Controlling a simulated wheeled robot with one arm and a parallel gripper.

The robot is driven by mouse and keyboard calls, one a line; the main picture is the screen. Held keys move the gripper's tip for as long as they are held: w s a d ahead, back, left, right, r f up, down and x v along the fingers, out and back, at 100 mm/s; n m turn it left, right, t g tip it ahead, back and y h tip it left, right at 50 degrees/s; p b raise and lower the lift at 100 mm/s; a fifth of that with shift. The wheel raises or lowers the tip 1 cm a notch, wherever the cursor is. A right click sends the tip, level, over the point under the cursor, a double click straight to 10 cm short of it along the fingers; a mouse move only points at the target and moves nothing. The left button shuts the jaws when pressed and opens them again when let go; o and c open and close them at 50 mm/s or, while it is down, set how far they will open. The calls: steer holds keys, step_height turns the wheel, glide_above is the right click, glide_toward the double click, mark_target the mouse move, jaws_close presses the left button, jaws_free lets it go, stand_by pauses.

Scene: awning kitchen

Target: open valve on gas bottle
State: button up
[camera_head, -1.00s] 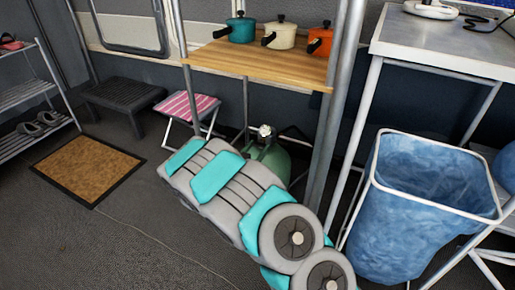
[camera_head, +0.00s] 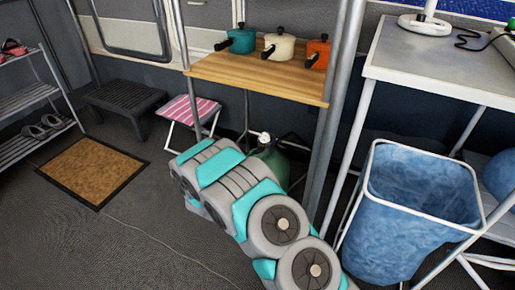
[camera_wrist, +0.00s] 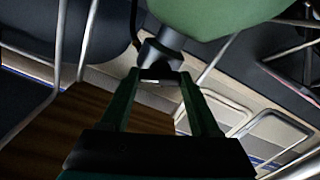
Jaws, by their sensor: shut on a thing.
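The green gas bottle (camera_head: 276,160) stands under the wooden shelf in the head view, partly hidden behind my arm. Its pale valve top (camera_head: 264,137) shows just above my arm. In the wrist view the bottle's green body (camera_wrist: 215,15) fills the top, with the dark grey valve (camera_wrist: 160,48) sticking out of it towards my gripper (camera_wrist: 159,78). The two fingers come together at the valve's end and are shut on it. My gripper is hidden behind my arm in the head view.
The wooden shelf (camera_head: 260,77) with several pots stands over the bottle, between metal posts. A pink striped stool (camera_head: 190,109) is left of it. A blue bin (camera_head: 415,215) and a white table (camera_head: 440,65) are at right. Open floor lies at front left.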

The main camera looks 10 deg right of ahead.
steer(key=n+p, duration=0.1)
steer(key=n, duration=0.1)
steer(key=n+p, duration=0.1)
steer(key=p, duration=0.1)
steer(key=shift+r+n, duration=0.2)
steer(key=shift+n, duration=0.2)
steer(key=n+p, duration=0.3)
steer(key=shift+n, duration=0.3)
steer(key=n+p, duration=0.1)
steer(key=n, duration=0.2)
steer(key=n+p, duration=0.1)
steer(key=n, duration=0.1)
steer(key=shift+a+f+n+p, duration=0.1)
steer(key=shift+f+n+p, duration=0.1)
steer(key=shift+n+p, duration=0.15)
steer(key=shift+n, duration=0.35)
steer(key=o, duration=1.4)
steer(key=shift+c, duration=0.2)
steer(key=v, duration=0.7)
steer(key=shift+s+a+b, duration=0.2)
steer(key=shift+s+b, duration=0.1)
steer(key=shift+b, duration=0.15)
steer(key=shift+f, duration=0.1)
